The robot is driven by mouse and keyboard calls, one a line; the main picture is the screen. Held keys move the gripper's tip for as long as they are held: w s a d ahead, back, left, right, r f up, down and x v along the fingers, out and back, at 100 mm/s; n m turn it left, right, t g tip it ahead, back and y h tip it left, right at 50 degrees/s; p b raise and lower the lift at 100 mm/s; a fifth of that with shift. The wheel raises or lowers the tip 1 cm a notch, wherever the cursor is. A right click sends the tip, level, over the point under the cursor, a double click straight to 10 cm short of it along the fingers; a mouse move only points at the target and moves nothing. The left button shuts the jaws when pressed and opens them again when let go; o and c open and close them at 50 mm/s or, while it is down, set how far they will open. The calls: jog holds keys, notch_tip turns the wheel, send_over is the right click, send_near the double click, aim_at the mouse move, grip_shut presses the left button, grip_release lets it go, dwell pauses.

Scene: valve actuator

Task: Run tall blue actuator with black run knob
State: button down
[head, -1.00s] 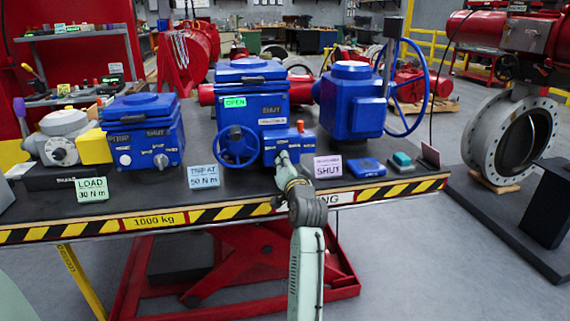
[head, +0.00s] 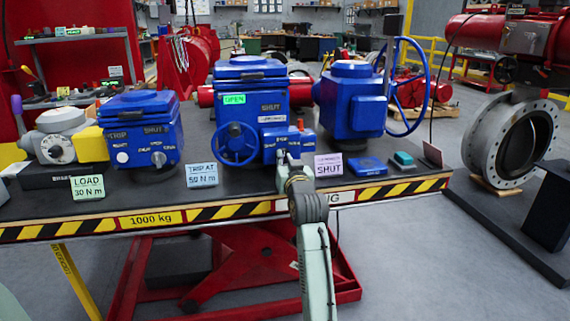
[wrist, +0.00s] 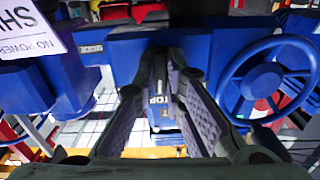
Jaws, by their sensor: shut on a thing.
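The tall blue actuator (head: 251,92) stands mid-bench, with a green OPEN display (head: 234,99) and a blue handwheel (head: 236,144) on its front. My gripper (head: 283,155) is at the small control box (head: 305,139) right of the handwheel. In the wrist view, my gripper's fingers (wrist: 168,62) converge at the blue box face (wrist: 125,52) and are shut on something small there. The black run knob is hidden by the fingers, so its turn position cannot be read. Part of the word STOP shows between the fingers. The handwheel (wrist: 268,78) is beside them.
A shorter blue actuator (head: 143,130) stands left, and one with a large upright handwheel (head: 409,88) stands right. A TRIP AT card (head: 202,174) and LOAD card (head: 88,187) stand along the striped bench edge (head: 150,220).

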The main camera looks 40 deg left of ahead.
jog(key=shift+n, duration=0.5)
jog(key=c, duration=1.7)
grip_release()
jog(key=shift+o, duration=0.2)
jog(key=v, duration=1.2)
